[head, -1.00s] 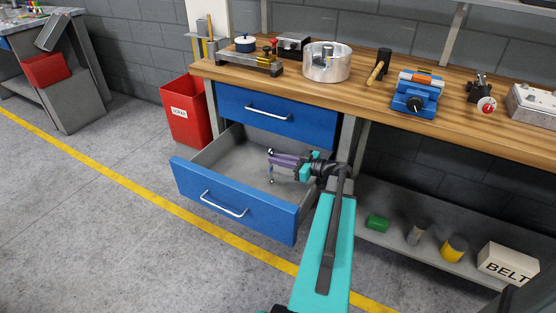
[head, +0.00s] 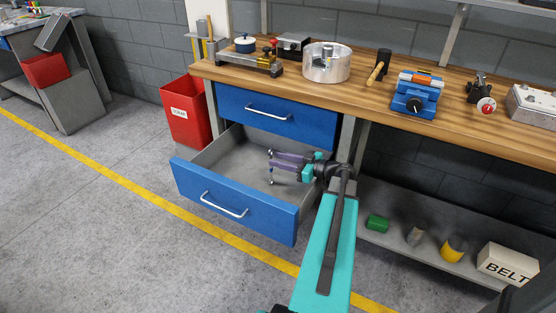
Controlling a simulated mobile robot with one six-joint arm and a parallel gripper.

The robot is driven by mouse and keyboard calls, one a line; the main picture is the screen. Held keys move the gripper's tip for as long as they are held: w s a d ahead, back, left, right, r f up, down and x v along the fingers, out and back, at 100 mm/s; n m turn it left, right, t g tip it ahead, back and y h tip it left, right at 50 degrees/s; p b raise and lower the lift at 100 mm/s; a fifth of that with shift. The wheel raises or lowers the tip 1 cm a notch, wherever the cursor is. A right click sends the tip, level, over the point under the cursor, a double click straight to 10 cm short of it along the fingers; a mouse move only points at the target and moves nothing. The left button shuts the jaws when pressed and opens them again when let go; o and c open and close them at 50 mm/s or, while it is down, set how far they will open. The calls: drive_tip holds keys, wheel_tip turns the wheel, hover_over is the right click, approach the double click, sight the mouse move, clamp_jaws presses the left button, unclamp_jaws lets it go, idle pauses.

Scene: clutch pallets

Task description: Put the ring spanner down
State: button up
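My gripper (head: 273,167) is over the open lower drawer (head: 222,201), toward its right side, pointing left. Its two purple fingers stand apart with a gap between them, so it looks open. Small grey and dark bits show at the finger ends. I cannot tell whether these are fingertips or parts of the ring spanner. The spanner cannot be made out for certain, nor whether it touches the drawer floor.
The workbench (head: 460,118) holds a metal drum (head: 327,63), a blue device (head: 416,95) and other parts. A closed blue drawer (head: 278,116) is above the open one. A red bin (head: 186,110) stands left. Much of the open drawer's floor is bare.

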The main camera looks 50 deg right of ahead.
drive_tip(key=v, duration=1.1)
drive_tip(key=shift+s, duration=0.1)
idle(0.6)
